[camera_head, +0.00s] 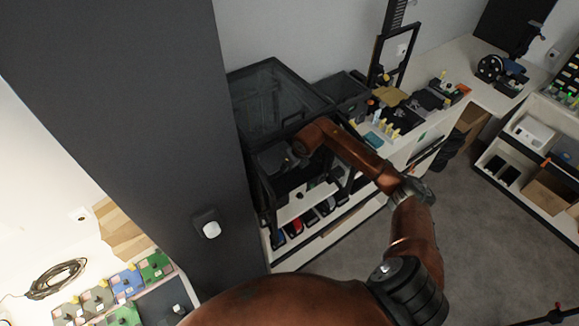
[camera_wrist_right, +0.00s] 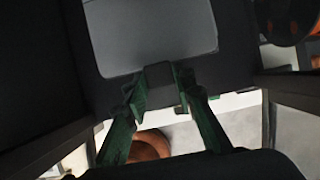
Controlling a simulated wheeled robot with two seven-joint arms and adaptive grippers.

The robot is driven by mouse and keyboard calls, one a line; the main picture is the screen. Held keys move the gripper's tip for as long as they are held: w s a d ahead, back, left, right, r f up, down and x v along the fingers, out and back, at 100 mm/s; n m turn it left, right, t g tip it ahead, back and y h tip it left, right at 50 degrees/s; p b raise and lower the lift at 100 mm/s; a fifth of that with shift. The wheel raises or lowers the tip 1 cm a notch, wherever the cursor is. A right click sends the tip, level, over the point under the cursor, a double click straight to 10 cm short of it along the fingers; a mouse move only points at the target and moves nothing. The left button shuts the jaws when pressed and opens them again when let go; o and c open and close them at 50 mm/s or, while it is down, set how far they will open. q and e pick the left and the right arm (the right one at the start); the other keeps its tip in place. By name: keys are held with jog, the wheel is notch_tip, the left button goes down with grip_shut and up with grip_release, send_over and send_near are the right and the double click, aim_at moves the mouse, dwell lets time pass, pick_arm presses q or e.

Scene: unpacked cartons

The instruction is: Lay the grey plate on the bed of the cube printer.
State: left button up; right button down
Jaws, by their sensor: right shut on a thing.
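The cube printer (camera_head: 270,92) is a black-framed box with dark see-through panels, left of centre in the head view. My right arm reaches into its open front, and its gripper is hidden there in shadow. In the right wrist view my right gripper (camera_wrist_right: 160,88) has green fingers closed on a small dark tab at the near edge of the grey plate (camera_wrist_right: 150,38). The plate is flat, with rounded corners, over the dark bed (camera_wrist_right: 235,60). I cannot tell whether it touches the bed. My left gripper is not in view.
A dark pillar (camera_head: 130,110) stands left of the printer. A white counter (camera_head: 440,75) with small tools runs to the right. Printer frame posts (camera_wrist_right: 268,115) stand close beside my right gripper. Grey floor (camera_head: 490,230) is open at the right.

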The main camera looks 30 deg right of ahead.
jog(key=shift+f, duration=0.25)
jog(key=shift+f+b, duration=1)
jog(key=c, duration=1.5)
grip_release()
jog(key=shift+c, duration=0.2)
jog(key=shift+r+p, duration=0.6)
jog(key=shift+r, duration=1)
